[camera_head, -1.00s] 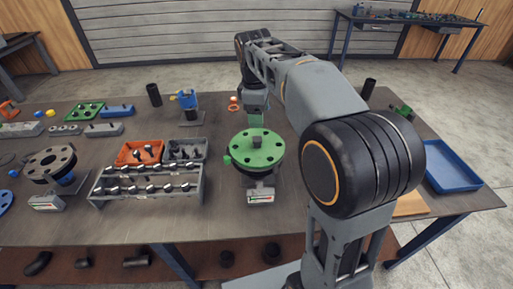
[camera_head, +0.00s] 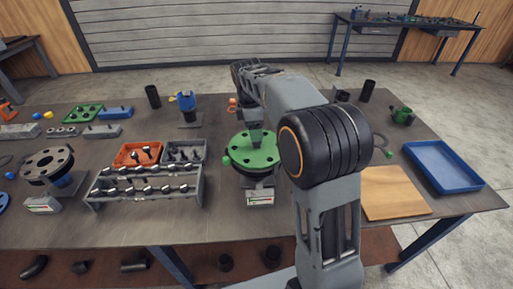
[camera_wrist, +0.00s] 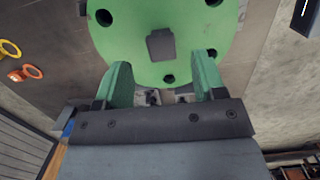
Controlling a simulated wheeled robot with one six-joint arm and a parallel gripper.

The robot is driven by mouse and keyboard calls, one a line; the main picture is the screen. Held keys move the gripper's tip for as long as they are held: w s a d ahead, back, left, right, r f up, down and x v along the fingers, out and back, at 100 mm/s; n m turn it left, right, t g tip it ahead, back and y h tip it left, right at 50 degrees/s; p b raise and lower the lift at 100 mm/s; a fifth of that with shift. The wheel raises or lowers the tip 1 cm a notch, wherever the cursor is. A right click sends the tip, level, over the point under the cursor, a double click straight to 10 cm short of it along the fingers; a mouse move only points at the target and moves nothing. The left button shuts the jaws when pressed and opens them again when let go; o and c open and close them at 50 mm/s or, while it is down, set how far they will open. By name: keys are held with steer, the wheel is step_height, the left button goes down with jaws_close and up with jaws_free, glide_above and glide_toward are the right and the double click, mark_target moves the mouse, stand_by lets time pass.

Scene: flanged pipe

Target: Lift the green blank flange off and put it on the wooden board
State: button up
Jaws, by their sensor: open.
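The green blank flange (camera_head: 247,158) lies flat on top of the pipe stand at the middle of the table. In the wrist view the flange (camera_wrist: 165,18) shows bolt holes and a dark grey block-shaped handle (camera_wrist: 161,45) at its centre. My gripper (camera_wrist: 162,62) is open, its two green fingers spread over the flange's near edge. The handle is in line with the gap between the fingertips, with nothing gripped. In the head view my arm hides part of the flange and the handle. The wooden board (camera_head: 392,193) lies bare at the table's right.
A blue tray (camera_head: 440,168) is right of the board. A bolt rack (camera_head: 145,190) and an orange bin (camera_head: 138,153) stand left of the flange. A dark flanged part (camera_head: 47,165) is farther left. Orange and yellow rings (camera_wrist: 25,72) lie behind the flange.

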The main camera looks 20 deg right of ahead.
mark_target(257, 144)
steer(key=shift+s+d+f, duration=0.1)
steer(key=shift+d+f, duration=0.05)
steer(key=shift+f, duration=2.5)
jaws_close()
steer(key=shift+r, duration=0.1)
